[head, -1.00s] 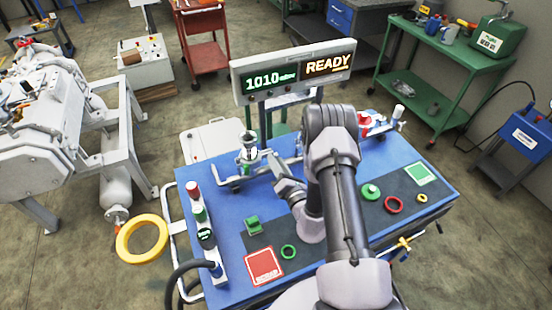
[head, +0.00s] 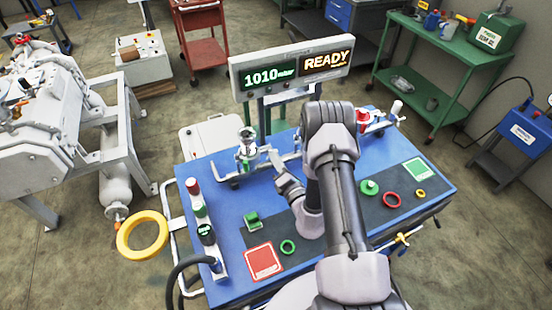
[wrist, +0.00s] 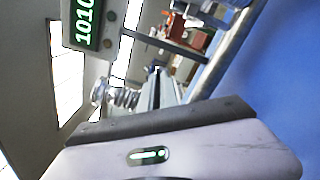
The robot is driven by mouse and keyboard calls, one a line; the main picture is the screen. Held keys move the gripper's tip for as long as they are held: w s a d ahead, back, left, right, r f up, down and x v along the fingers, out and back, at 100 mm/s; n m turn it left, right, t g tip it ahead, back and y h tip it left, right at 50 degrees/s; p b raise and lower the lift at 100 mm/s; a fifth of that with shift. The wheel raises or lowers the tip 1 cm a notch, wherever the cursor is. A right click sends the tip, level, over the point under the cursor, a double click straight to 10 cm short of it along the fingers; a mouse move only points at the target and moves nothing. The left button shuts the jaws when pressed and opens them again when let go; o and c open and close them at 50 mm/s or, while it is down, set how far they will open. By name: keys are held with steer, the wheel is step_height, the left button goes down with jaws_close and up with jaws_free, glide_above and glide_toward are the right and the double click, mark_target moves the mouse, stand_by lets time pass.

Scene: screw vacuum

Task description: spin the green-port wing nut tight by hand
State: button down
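The green port (head: 246,152) stands upright at the back left of the blue bench, a metal fitting with some green on it. Its wing nut is too small to make out in the head view. A ribbed metal fitting (wrist: 122,97) shows left of centre in the wrist view; I cannot tell its wing nut apart. My gripper (head: 273,157) is just right of the port, partly behind my own arm, and looks apart from it. Its finger opening is not clear in either view.
A display (head: 292,74) reading 1010 mbar and READY stands behind the bench (head: 228,262). A red-topped fitting (head: 364,117) is at the back right. Green and red rings, a green block (head: 252,220) and a red card (head: 264,261) lie in front. A post (head: 203,225) stands at left.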

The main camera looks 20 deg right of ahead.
steer(key=shift+a+f+m+p, duration=0.1)
steer(key=shift+m+p, duration=0.35)
steer(key=shift+m, duration=4.55)
steer(key=shift+a+f+m+p, duration=0.15)
steer(key=shift+m+p, duration=0.3)
steer(key=shift+m, duration=4.55)
steer(key=shift+a+f+m+p, duration=0.1)
steer(key=shift+m+p, duration=0.35)
steer(key=shift+m, duration=4.55)
steer(key=c, duration=1.6)
jaws_free()
steer(key=shift+d, duration=0.1)
